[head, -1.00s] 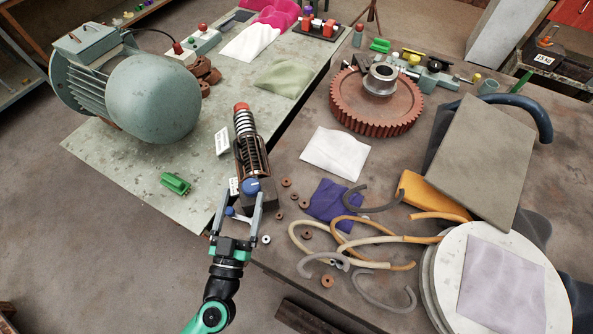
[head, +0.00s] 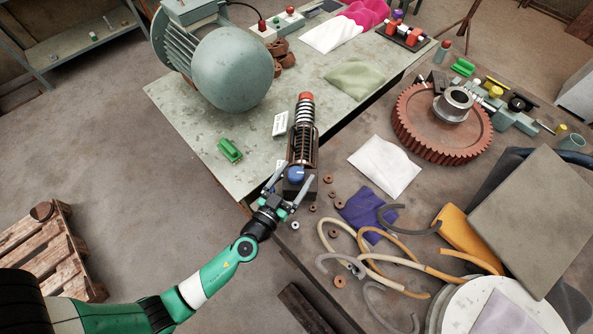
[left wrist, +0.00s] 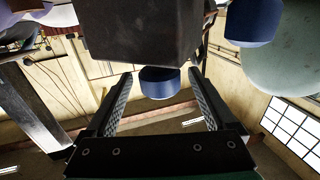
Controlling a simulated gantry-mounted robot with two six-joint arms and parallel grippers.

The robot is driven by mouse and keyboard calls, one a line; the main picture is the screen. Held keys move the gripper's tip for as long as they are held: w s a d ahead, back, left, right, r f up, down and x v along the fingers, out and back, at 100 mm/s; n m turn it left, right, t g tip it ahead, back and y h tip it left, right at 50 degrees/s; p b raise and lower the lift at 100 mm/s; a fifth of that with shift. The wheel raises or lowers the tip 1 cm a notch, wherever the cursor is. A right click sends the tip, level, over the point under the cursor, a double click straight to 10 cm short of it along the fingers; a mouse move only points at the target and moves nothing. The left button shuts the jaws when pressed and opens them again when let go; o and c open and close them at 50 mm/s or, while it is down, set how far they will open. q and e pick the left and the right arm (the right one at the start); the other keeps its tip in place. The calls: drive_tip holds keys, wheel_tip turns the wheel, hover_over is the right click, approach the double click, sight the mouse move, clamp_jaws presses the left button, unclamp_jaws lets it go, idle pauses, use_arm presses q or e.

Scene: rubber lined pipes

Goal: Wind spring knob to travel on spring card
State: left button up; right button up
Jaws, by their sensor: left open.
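The spring unit (head: 303,135) stands at the table edge in the head view, with a coil spring in a dark frame, a red cap on top and a dark block at its foot. Its blue knob (head: 295,174) is on the near side, low down. A white spring card (head: 280,123) stands left of the spring; its print is too small to read. My left gripper (head: 298,178) is open at the knob. In the left wrist view a blue knob (left wrist: 160,83) shows between the open fingers, with no clear contact. My right gripper is not in view.
A grey-green motor (head: 232,68) and a green block (head: 229,150) lie left of the spring unit. Loose brown rings, a purple cloth (head: 362,212) and curved hoses (head: 395,285) lie to the right. A large red gear (head: 440,120) is farther back. A pallet (head: 45,245) is on the floor.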

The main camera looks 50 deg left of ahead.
use_arm(q)
drive_tip(key=shift+w+a, duration=0.15)
drive_tip(key=shift+w, duration=0.3)
drive_tip(key=c, duration=1.4)
drive_tip(key=shift+o, duration=0.2)
drive_tip(key=shift+f, duration=0.15)
